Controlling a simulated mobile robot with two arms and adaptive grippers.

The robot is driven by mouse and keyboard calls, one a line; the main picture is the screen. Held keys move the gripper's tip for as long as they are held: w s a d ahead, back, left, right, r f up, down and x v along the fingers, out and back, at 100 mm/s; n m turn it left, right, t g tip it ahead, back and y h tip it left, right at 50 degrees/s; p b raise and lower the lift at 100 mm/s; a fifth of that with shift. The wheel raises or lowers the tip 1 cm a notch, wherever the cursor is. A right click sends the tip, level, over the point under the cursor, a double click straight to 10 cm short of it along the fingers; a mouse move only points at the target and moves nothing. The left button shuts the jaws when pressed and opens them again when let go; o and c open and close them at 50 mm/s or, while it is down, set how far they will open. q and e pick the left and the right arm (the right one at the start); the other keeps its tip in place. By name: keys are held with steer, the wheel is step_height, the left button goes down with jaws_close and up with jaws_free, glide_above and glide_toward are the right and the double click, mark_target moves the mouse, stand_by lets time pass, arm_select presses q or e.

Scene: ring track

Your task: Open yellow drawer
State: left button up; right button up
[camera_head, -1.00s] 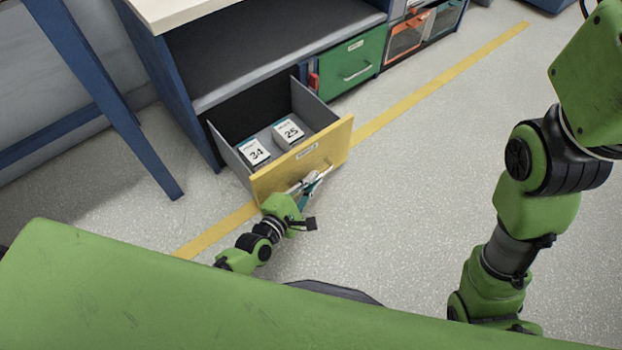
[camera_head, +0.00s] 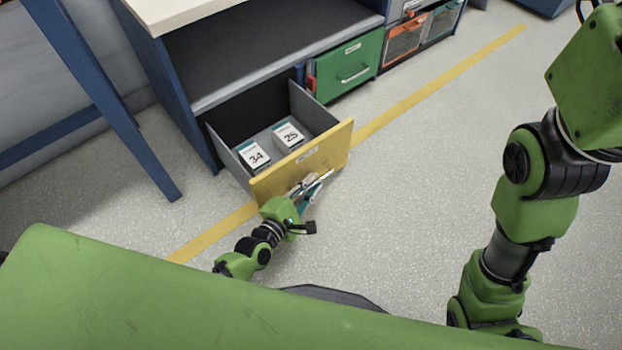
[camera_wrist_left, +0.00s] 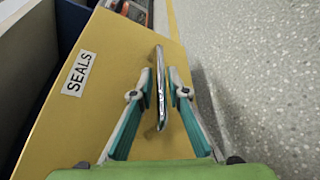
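The yellow drawer (camera_head: 330,148) stands pulled well out of the cabinet, its inside open to view from above. In the left wrist view its yellow front (camera_wrist_left: 100,100) carries a label reading SEALS and a silver bar handle (camera_wrist_left: 160,85). My left gripper (camera_head: 318,181) is at the drawer's front. In the left wrist view the gripper (camera_wrist_left: 162,88) has its two teal fingers apart, one on each side of the handle, with narrow gaps showing. My right arm is at the right of the head view; its gripper is out of view.
Two boxes marked 34 (camera_head: 255,157) and 25 (camera_head: 289,137) lie in the drawer. A shut green drawer (camera_head: 350,72) and orange-framed bin (camera_head: 405,38) are farther along. A blue table leg (camera_head: 150,160) stands at left. The floor in front is clear, with a yellow line (camera_head: 430,85).

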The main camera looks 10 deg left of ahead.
arm_select(q)
step_height(320, 180, up, 9)
steer(key=shift+f, duration=0.2)
steer(key=shift+r, duration=0.65)
